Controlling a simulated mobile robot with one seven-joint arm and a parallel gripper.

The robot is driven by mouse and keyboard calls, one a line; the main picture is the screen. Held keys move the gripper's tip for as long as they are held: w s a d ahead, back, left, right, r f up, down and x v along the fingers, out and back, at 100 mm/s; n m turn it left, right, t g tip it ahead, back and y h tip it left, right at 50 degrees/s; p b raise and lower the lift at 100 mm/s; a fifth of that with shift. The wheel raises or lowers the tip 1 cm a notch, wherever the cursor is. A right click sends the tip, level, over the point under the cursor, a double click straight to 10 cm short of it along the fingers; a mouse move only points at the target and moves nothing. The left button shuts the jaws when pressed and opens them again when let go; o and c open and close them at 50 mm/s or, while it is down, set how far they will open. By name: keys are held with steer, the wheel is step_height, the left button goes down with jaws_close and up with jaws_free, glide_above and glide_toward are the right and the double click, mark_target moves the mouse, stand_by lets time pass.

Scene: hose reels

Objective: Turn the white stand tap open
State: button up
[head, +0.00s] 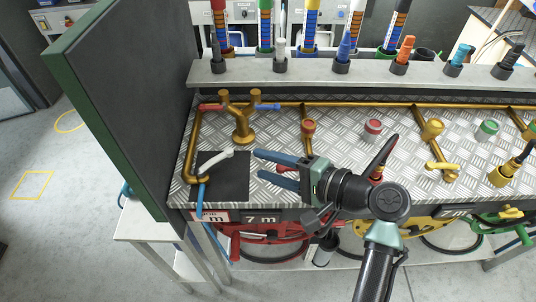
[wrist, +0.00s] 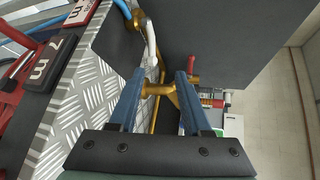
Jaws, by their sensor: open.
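The white tap handle (head: 217,161) is a slim lever at the left end of the bench, angled up to the right, above a black mat (head: 233,186). It sits by a brass pipe (head: 189,160) with a blue hose (head: 201,195) below it. In the wrist view the white handle (wrist: 151,42) shows beyond the fingertips, by a brass fitting. My gripper (head: 260,165) has blue fingers, open and empty, pointing left at the handle with a gap between. The wrist view shows my gripper (wrist: 160,75) with its fingers apart.
A brass stand (head: 242,128) with red and blue levers rises just behind. A tall dark panel (head: 125,100) closes the bench's left side. Red (head: 308,127) and red-white (head: 373,127) knobs stand to the right. A red hose reel (head: 268,232) hangs below the front edge.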

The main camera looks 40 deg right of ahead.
mark_target(215, 161)
steer(key=shift+c, duration=0.7)
steer(key=shift+a+r+p, duration=0.2)
steer(key=shift+p, duration=0.15)
steer(key=shift+c, duration=1.1)
steer(key=a+p, duration=0.1)
steer(key=p, duration=0.1)
steer(key=a+r+g+h+p, duration=0.1)
steer(key=p, duration=0.1)
steer(key=shift+s+m, duration=0.1)
steer(key=shift+m, duration=0.3)
jaws_close()
steer(key=w+f+h+p, duration=0.1)
steer(key=w+p, duration=0.1)
steer(key=p, duration=0.1)
steer(key=w+a+f+g+h+p, duration=0.1)
steer(key=w+f+p, duration=0.1)
steer(key=p, duration=0.1)
steer(key=w+a+f+g+h+p, duration=0.1)
steer(key=w+p, duration=0.1)
steer(key=p, duration=0.1)
steer(key=shift+w+f+m, duration=0.2)
steer(key=shift+w+m, duration=0.1)
steer(key=shift+w+a+f+h, duration=0.1)
steer(key=shift+w+f+h, duration=0.05)
steer(key=shift+w, duration=0.25)
steer(key=shift+w+f+h, duration=0.1)
steer(key=shift+w+h, duration=0.05)
steer(key=shift+w, duration=0.25)
